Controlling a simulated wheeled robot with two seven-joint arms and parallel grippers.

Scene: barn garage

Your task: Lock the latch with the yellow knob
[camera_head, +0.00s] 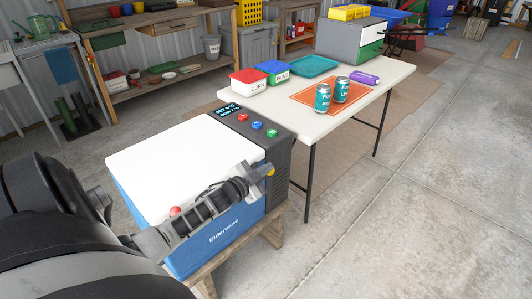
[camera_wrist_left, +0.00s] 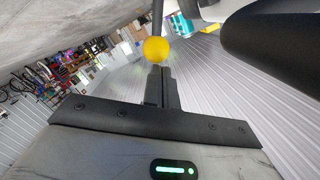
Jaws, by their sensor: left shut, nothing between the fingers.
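In the left wrist view the yellow knob (camera_wrist_left: 156,50) sits right ahead of the fingertips of my left gripper (camera_wrist_left: 160,72). The fingers are shut together with nothing between them. I cannot tell whether they touch the knob. The latch itself is mostly hidden behind the gripper. My right gripper is in neither view.
A red knob (camera_head: 175,211) stands on the machine's front edge beside my left arm. Red, blue and green buttons (camera_head: 257,125) line its control panel. A white table (camera_head: 395,78) behind holds two cans, boxes and a tray. The concrete floor at right is clear.

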